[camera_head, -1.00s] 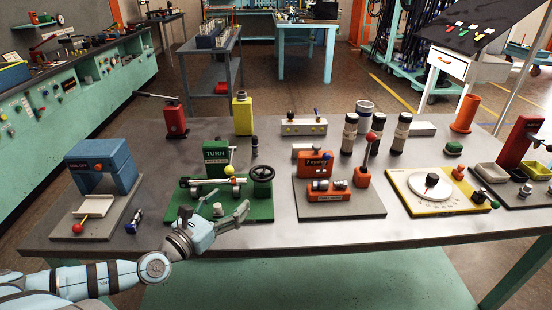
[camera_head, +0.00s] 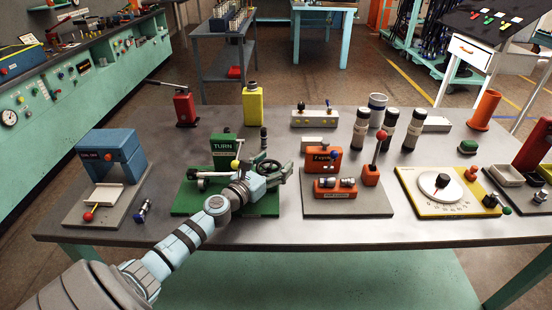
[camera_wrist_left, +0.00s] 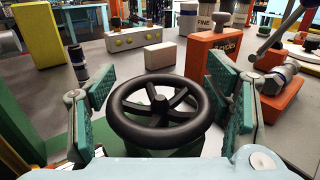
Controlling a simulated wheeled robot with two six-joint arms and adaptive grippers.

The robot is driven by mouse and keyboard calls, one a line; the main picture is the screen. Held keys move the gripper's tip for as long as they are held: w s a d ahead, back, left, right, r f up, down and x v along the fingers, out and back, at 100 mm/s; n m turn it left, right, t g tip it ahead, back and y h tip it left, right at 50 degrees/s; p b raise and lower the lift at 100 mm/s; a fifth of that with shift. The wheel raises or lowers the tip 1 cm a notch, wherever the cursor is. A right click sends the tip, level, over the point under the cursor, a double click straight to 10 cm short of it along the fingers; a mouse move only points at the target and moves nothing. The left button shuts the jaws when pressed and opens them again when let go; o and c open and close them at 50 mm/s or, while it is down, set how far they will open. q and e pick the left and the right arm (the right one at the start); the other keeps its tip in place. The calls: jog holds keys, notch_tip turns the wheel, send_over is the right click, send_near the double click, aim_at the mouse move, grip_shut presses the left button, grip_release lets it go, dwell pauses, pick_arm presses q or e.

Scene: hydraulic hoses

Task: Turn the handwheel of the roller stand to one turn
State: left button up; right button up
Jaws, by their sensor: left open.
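The roller stand (camera_head: 190,208) is a green base with a green upright marked TURN (camera_head: 224,147) at the left of the table. Its black spoked handwheel (camera_wrist_left: 160,108) sits between the open fingers of my left gripper (camera_wrist_left: 165,100) in the left wrist view. One finger is on each side of the rim, with a gap on both sides. In the head view the left gripper (camera_head: 270,174) reaches over the right part of the stand and partly covers the handwheel (camera_head: 268,168). A yellow knob (camera_head: 235,164) shows beside it. My right gripper is not in view.
An orange fixture (camera_head: 325,160) on a grey plate stands just right of the stand. A blue-and-grey press (camera_head: 112,160) stands to the left. A yellow canister (camera_head: 252,104) and a grey block with knobs (camera_head: 314,117) stand behind. The table's front strip (camera_head: 340,232) is clear.

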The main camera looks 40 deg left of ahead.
pick_arm(q)
jog(key=shift+w, duration=0.4)
jog(key=c, duration=0.8)
jog(key=shift+w+f, duration=0.1)
jog(key=shift+f, duration=0.05)
jog(key=shift+c, duration=1)
